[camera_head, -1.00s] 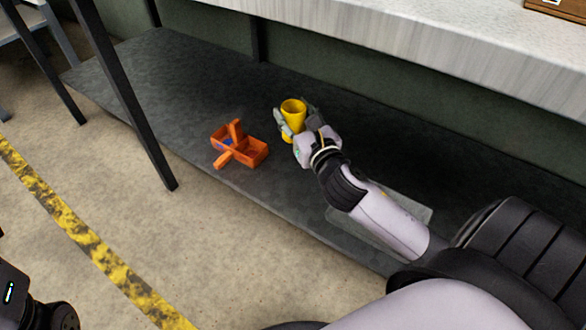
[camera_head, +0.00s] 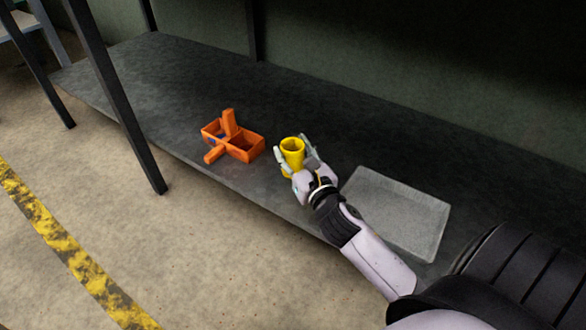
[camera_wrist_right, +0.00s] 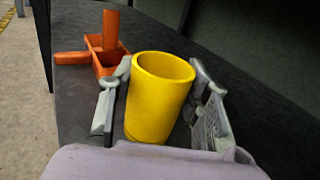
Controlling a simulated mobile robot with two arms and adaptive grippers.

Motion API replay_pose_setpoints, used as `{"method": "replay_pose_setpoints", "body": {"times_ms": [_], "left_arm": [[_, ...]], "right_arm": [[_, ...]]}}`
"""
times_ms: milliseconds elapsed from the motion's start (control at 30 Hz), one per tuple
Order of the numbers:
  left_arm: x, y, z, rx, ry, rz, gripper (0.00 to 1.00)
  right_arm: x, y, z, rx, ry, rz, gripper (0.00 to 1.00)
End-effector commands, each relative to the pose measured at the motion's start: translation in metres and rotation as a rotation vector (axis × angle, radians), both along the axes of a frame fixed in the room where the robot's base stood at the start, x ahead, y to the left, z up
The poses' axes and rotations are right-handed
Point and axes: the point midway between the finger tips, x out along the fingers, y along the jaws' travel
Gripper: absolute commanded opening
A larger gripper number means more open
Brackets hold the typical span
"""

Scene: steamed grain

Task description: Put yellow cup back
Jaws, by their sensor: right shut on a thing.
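The yellow cup (camera_head: 292,150) is upright between the fingers of my right gripper (camera_head: 295,158), over the dark lower shelf (camera_head: 130,95). In the right wrist view the cup (camera_wrist_right: 155,108) stands between the two grey fingers of the right gripper (camera_wrist_right: 160,105), its open top facing up. The gripper is shut on it. I cannot tell whether the cup's base touches the shelf. My left gripper is not in view.
An orange compartment box (camera_head: 245,146) with orange pieces in it lies left of the cup; it also shows in the right wrist view (camera_wrist_right: 105,50). A grey tray (camera_head: 400,210) lies to the right. Dark table legs (camera_head: 115,95) stand at the left.

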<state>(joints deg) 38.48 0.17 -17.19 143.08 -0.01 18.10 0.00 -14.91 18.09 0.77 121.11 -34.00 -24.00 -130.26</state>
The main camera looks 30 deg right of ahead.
Motion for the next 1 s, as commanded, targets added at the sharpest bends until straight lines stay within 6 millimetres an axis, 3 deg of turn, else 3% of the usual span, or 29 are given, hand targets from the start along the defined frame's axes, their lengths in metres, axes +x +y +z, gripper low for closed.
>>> {"method": "replay_pose_setpoints", "body": {"times_ms": [300, 667, 700, 1000], "left_arm": [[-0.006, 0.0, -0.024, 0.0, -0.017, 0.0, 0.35], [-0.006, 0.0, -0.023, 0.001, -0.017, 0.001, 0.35], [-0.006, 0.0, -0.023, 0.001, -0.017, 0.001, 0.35], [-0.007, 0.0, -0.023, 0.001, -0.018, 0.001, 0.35]], "right_arm": [[0.0, 0.0, -0.037, 0.003, -0.001, -0.001, 0.0], [0.0, 0.0, -0.038, 0.001, 0.0, 0.0, 0.0], [0.0, 0.0, -0.038, 0.0, 0.0, 0.0, 0.45], [0.0, 0.0, -0.037, 0.001, 0.0, 0.0, 0.64]]}}
